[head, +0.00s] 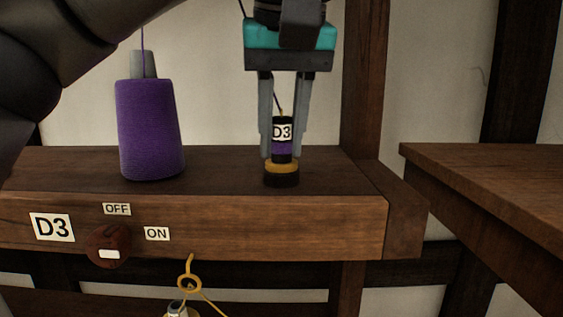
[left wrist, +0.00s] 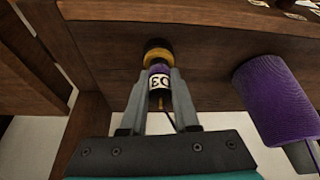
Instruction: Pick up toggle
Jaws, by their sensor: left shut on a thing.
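The toggle (head: 282,132) is a small dark cylinder with a white D3 label and a purple band. It stands upright in a yellow-and-black round seat (head: 281,172) on top of the wooden beam. My left gripper (head: 281,152) points down with its two fingers on either side of the toggle, shut on it. In the left wrist view the toggle (left wrist: 159,82) is between the fingertips, with the yellow ring (left wrist: 158,57) just beyond. I cannot tell whether the toggle is clear of its seat. My right gripper is not in view.
A purple yarn cone (head: 150,130) stands on the beam left of the gripper. The beam's front (head: 250,227) bears a D3 plate (head: 52,227), a round knob (head: 108,246) and OFF and ON labels. A yellow cord loop (head: 190,284) hangs below. Another wooden surface (head: 490,165) is at right.

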